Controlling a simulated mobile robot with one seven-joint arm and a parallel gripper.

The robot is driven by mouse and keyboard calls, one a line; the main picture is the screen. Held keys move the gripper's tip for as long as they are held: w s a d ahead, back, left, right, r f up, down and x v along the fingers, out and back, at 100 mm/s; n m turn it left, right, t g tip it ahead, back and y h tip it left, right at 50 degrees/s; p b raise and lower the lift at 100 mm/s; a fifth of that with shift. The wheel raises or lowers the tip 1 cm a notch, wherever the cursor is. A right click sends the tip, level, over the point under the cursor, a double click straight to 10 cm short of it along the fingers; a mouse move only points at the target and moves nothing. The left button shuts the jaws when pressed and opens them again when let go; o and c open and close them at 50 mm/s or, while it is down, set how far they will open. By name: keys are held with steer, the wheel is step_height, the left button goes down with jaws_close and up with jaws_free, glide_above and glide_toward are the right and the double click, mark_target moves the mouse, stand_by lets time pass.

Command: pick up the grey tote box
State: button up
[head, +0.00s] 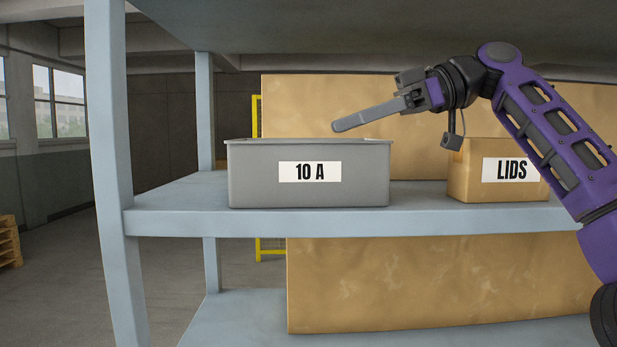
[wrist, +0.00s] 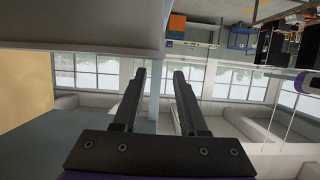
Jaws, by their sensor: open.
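The grey tote box (head: 308,195) sits upright on the middle shelf, with a white label reading "10 A" on its front. Its inside is hidden from this low angle. My gripper (head: 340,125) is level above the tote's right part, fingers pointing left and apart from its rim. In the wrist view my gripper (wrist: 159,75) shows its two dark fingers spread with nothing between them. The tote does not show clearly in the wrist view.
The tote stands on a blue-grey shelf (head: 420,220) between an upright post (head: 108,170) at left and a cardboard box (head: 462,180) labelled "LIDS" at right. Bare shelf lies between tote and box. A large tan panel (head: 330,100) is behind. Another shelf is overhead.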

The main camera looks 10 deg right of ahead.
mark_target(308, 142)
steer(key=x, duration=0.7)
steer(key=shift+w+d+f, duration=0.1)
steer(key=shift+w+f, duration=0.05)
steer(key=shift+f, duration=0.25)
steer(key=shift+c, duration=0.2)
jaws_close()
stand_by(0.8)
